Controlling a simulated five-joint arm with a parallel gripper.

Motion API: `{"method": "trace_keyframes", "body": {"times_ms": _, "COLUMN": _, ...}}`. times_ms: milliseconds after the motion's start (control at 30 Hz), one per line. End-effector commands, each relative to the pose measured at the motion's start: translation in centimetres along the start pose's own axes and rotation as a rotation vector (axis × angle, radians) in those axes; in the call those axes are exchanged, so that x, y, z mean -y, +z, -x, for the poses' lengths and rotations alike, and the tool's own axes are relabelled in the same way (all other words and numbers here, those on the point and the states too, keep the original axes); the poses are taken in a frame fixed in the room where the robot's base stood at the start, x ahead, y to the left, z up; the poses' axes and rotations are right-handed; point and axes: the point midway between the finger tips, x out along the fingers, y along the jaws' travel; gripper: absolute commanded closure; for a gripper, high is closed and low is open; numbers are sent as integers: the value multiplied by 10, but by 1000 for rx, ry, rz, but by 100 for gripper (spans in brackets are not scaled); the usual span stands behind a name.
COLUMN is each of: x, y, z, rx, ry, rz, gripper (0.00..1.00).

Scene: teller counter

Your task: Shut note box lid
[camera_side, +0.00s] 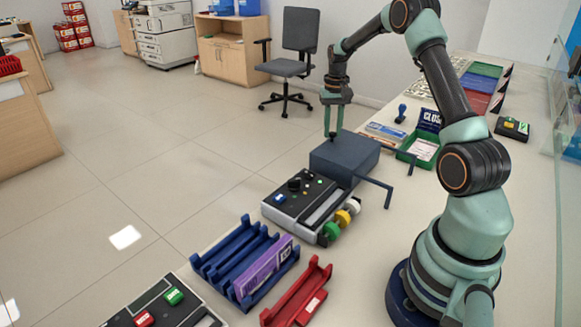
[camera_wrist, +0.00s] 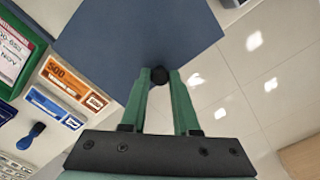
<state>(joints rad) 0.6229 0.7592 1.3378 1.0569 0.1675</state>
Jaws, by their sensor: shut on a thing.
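The note box (camera_side: 350,166) is a dark blue-grey box in the middle of the side view. Its flat top (camera_side: 350,152) looks level, but I cannot tell from here whether the lid is fully down. In the wrist view the lid (camera_wrist: 140,40) shows as a broad blue-grey surface with a round black knob (camera_wrist: 159,76) at its near edge. My gripper (camera_side: 333,134) points down at the box's far left edge. In the wrist view its green fingertips (camera_wrist: 160,80) are closed on the knob. The box's inside is hidden.
A keypad device (camera_side: 300,200) stands close in front. A green tray (camera_side: 420,150) and banknote bundles (camera_side: 386,131) lie behind to the right. The floor side at left is open.

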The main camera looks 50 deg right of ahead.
Motion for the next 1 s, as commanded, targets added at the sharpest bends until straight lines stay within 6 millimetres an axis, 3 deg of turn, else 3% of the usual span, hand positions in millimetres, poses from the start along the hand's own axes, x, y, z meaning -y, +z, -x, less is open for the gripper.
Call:
{"method": "trace_keyframes", "body": {"times_ms": 67, "x": 5, "y": -6, "z": 3, "rx": -25, "ry": -4, "rz": 9, "gripper": 100}}
{"method": "trace_keyframes", "body": {"times_ms": 100, "x": 5, "y": -5, "z": 3, "rx": -25, "ry": -4, "rz": 9, "gripper": 63}}
{"method": "trace_keyframes", "body": {"times_ms": 167, "x": 5, "y": -5, "z": 3, "rx": -24, "ry": -4, "rz": 10, "gripper": 41}}
{"method": "trace_keyframes", "body": {"times_ms": 567, "x": 3, "y": -3, "z": 6, "rx": -16, "ry": -3, "rz": 6, "gripper": 41}}
{"method": "trace_keyframes", "body": {"times_ms": 767, "x": 3, "y": -4, "z": 35, "rx": -20, "ry": -3, "rz": 6, "gripper": 41}}
{"method": "trace_keyframes", "body": {"times_ms": 1000, "x": 4, "y": -3, "z": 85, "rx": -21, "ry": -4, "rz": 7, "gripper": 41}}
